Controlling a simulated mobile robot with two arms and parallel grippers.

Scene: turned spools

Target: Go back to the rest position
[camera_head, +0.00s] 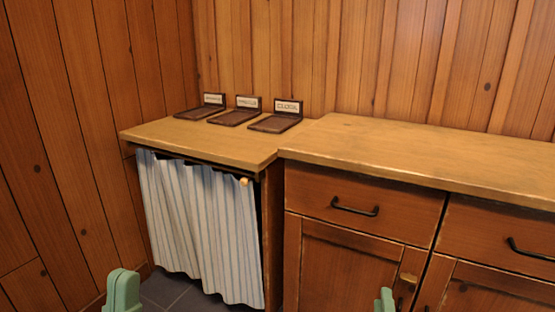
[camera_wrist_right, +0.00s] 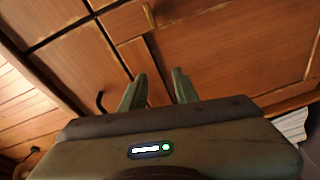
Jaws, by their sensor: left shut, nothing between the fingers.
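My left gripper (camera_head: 122,291) shows as a pale green tip at the bottom left of the head view, low in front of the striped curtain and apart from it. It is shut and empty. My right gripper (camera_head: 384,301) shows only as a small green tip at the bottom edge, in front of the wooden cabinet. In the right wrist view its two green fingers (camera_wrist_right: 159,76) stand apart with nothing between them. Most of both arms is out of the picture. No spools are in view.
Three dark trays (camera_head: 233,119) with label cards stand on the lower wooden counter (camera_head: 150,133). A striped curtain (camera_head: 200,220) hangs below it. The higher counter (camera_head: 420,155) on the right is bare. Drawers with black handles (camera_head: 355,208) are below. Plank walls close the left and back.

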